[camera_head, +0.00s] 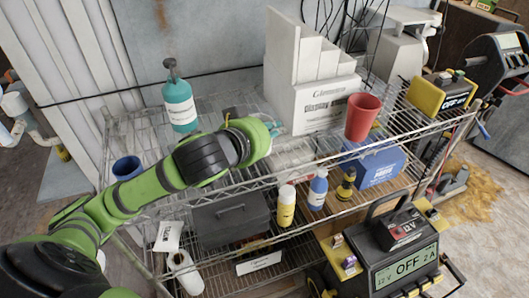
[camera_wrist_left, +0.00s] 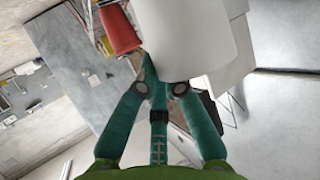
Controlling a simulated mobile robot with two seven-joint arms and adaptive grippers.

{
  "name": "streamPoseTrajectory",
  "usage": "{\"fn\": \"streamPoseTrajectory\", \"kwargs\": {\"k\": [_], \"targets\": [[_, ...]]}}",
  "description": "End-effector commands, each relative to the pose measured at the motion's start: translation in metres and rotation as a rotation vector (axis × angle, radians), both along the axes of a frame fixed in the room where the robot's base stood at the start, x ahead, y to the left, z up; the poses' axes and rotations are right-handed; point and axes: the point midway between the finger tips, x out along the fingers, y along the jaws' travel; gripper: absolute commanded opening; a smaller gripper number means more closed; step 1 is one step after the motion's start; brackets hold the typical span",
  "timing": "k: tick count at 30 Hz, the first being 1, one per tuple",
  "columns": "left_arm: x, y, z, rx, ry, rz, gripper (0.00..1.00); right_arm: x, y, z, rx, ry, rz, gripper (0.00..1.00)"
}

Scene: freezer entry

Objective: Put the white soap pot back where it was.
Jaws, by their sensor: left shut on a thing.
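The white soap pot (camera_wrist_left: 190,42) fills the upper middle of the left wrist view as a large, plain white rounded shape. My left gripper (camera_wrist_left: 165,88) is shut on it, with its teal fingers against the pot's near side. In the head view my left gripper (camera_head: 273,129) reaches in from the left over the wire rack's top shelf, in front of the white box. There the pot is hard to make out against the pale background, and I cannot tell whether it touches the shelf. My right gripper is not in view.
On the top shelf (camera_head: 222,186) stand a teal pump bottle (camera_head: 180,105), a blue cup (camera_head: 127,168), a white box (camera_head: 318,105), a red cup (camera_head: 362,118) and a yellow-black device (camera_head: 440,93). Bottles and a blue box (camera_head: 378,166) are lower down. A battery charger (camera_head: 395,255) stands in front right.

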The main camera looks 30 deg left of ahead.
Motion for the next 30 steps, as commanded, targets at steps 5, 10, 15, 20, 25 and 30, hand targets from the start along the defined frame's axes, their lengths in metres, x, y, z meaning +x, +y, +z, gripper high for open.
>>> {"fn": "streamPoseTrajectory", "kwargs": {"k": [5, 10, 15, 20, 25, 30], "targets": [[0.021, 0.018, -0.018, 0.007, 0.008, 0.005, 0.0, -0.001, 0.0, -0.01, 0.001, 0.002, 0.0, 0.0], [0.047, 0.034, -0.034, 0.004, 0.004, 0.001, 0.0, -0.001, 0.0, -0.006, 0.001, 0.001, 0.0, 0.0], [0.057, 0.041, -0.043, 0.003, 0.002, -0.003, 0.0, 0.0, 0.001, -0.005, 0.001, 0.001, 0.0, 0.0], [0.057, 0.041, -0.064, 0.003, 0.007, -0.002, 0.0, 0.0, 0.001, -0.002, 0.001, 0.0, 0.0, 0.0], [0.057, 0.041, -0.082, 0.003, 0.003, -0.001, 0.0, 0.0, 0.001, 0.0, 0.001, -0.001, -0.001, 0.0], [0.058, 0.041, -0.084, 0.003, 0.0, -0.003, 0.0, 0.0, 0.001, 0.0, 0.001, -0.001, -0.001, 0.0]]}}
